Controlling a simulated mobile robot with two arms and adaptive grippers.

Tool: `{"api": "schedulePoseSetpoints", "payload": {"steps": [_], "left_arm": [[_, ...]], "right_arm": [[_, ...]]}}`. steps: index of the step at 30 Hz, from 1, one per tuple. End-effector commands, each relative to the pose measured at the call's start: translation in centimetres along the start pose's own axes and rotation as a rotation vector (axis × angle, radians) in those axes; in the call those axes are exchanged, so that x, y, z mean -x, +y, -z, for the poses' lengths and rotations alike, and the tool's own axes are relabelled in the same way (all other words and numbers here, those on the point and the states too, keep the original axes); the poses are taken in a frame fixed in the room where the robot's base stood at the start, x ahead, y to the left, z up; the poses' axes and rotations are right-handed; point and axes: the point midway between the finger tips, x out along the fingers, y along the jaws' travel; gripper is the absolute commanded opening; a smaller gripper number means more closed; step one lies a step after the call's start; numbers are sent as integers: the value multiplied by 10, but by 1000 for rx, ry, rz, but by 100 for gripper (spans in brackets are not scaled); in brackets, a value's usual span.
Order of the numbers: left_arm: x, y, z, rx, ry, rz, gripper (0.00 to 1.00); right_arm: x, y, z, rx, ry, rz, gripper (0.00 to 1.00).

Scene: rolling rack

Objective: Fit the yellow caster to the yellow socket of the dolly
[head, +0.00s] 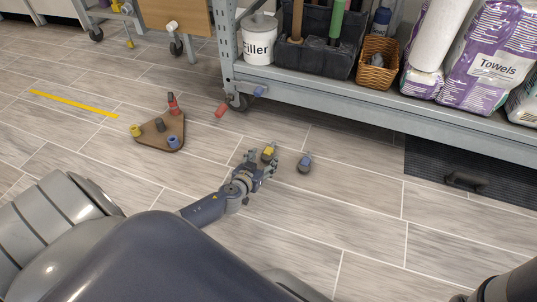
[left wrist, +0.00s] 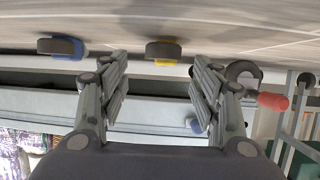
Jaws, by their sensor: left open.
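The yellow caster (head: 268,152), with a dark wheel, is on the floor at the tip of my left gripper (head: 262,161) in the head view. In the left wrist view, which looks upside down, the yellow caster (left wrist: 163,50) shows between and beyond the two spread fingers (left wrist: 160,85); I see no finger touching it. The brown triangular dolly (head: 153,139) lies on the floor at the left. My right gripper is not in view.
A blue caster (head: 304,163) stands on the floor just right of my gripper; the wrist view shows it too (left wrist: 60,47). A red cylinder (head: 221,110) is near the metal shelf (head: 350,99), which carries a bucket, a basket and bags. The floor toward the dolly is clear.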

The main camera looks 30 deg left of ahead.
Motion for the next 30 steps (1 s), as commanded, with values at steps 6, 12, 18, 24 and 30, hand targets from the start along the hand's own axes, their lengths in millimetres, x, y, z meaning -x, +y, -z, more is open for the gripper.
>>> {"api": "schedulePoseSetpoints", "payload": {"steps": [6, 12, 18, 24, 30], "left_arm": [[-28, -4, 5, -4, 3, 1, 58], [-47, -4, 5, 0, 0, 2, 58], [-50, -3, 6, 0, 0, 1, 58], [-49, -3, 6, 0, 0, 1, 36], [-49, -3, 6, 0, 0, 1, 9]], "right_arm": [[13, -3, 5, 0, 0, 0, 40], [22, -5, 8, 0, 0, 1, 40], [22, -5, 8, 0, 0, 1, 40], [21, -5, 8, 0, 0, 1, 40], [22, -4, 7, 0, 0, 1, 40]]}}
